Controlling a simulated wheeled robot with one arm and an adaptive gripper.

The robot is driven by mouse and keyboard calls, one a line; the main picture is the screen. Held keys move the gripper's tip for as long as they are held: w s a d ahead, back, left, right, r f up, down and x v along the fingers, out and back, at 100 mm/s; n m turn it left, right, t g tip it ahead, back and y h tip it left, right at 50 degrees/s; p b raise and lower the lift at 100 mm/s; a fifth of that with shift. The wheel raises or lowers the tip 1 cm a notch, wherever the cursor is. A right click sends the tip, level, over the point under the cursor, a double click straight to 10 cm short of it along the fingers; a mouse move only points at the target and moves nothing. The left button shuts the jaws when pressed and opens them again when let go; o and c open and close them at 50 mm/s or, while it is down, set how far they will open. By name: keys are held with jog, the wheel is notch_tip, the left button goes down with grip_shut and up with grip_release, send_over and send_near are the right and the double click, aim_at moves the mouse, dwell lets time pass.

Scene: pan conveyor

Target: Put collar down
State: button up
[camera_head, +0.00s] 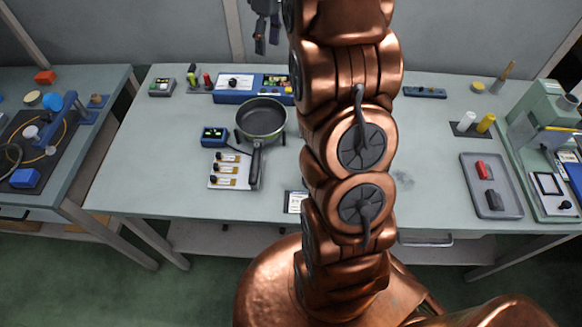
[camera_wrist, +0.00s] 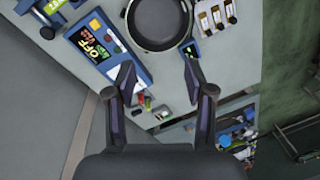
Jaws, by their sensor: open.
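My gripper (camera_head: 267,35) hangs over the back edge of the middle table in the head view. In the wrist view my gripper (camera_wrist: 158,62) has its two dark fingers spread wide, with nothing held between them. I cannot pick out a collar for certain in either view. A black pan (camera_head: 262,120) stands on the middle table with its handle toward the front. The pan also shows beyond the fingertips in the wrist view (camera_wrist: 160,22), apart from them.
A blue control box (camera_head: 238,88) stands behind the pan, and a small blue display box (camera_head: 214,136) is left of it. A white plate with several vials (camera_head: 228,170) lies in front. A grey tray (camera_head: 491,187) is at right. My arm hides part of the table.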

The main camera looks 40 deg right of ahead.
jog(key=s+a+r+m, duration=0.1)
jog(key=s+a, duration=0.7)
jog(key=s+a+f+m, duration=0.1)
jog(key=s+a+f, duration=0.1)
jog(key=s, duration=0.6)
jog(key=s+a+f+m+g+h, duration=0.1)
jog(key=s+a+f, duration=0.1)
jog(key=s+a, duration=0.3)
jog(key=s+a+f+m, duration=0.1)
jog(key=s+a, duration=0.3)
jog(key=s, duration=0.9)
jog(key=shift+s+f+m, duration=0.15)
jog(key=shift+f+m, duration=0.25)
jog(key=shift+f, duration=0.3)
jog(key=shift+d, duration=0.1)
